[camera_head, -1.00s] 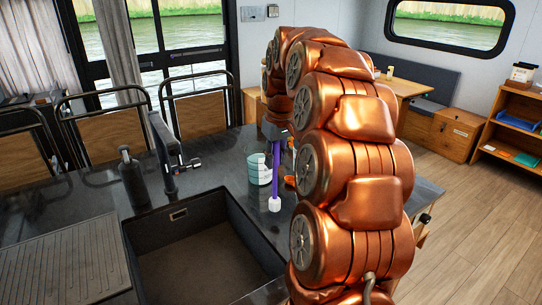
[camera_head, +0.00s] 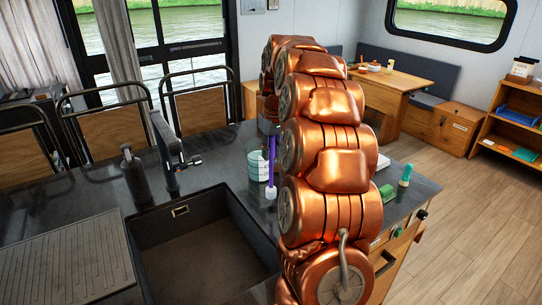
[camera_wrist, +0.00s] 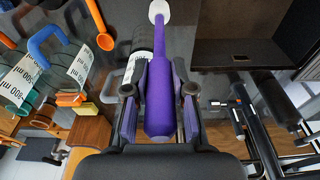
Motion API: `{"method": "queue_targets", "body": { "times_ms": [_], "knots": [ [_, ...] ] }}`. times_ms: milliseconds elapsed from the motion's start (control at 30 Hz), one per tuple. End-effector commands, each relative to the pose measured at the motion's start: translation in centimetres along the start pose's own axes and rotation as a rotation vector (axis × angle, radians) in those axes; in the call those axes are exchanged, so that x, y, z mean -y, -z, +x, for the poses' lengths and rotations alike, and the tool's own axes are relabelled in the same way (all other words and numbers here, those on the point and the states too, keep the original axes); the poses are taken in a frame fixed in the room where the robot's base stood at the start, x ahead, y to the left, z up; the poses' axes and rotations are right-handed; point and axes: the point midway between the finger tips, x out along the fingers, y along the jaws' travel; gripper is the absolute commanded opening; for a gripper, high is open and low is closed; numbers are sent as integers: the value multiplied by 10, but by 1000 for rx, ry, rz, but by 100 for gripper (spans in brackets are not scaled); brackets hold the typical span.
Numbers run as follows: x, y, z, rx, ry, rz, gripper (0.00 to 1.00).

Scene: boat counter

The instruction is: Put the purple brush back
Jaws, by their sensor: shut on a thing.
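The purple brush (camera_head: 271,160) hangs upright with its white head down, above or at the counter beside the sink. The head view does not show clearly whether its head touches the counter. My gripper (camera_wrist: 160,95) is shut on the thick purple handle, which also fills the middle of the wrist view (camera_wrist: 160,115). The white head shows at the top of that view. In the head view, my gripper (camera_head: 268,127) is partly hidden by my copper arm. A pale teal-marked cup (camera_head: 256,166) stands just left of the brush.
The sink (camera_head: 195,240) lies in front, with a black tap (camera_head: 166,150) and a dark bottle (camera_head: 133,175) on its left. A green block (camera_head: 387,193) and a teal-topped object (camera_head: 405,175) are right of my arm. An orange spoon (camera_wrist: 104,40) shows in the wrist view.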

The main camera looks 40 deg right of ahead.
Motion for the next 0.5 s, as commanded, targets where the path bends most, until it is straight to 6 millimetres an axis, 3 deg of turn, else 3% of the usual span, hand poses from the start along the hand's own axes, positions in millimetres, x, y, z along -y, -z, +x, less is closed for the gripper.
{"method": "queue_targets", "body": {
  "times_ms": [300, 500],
  "knots": [
    [0, -5, 23, 4, 2, 1, 0],
    [0, -5, 24, 2, 1, 1, 0]
  ]
}}
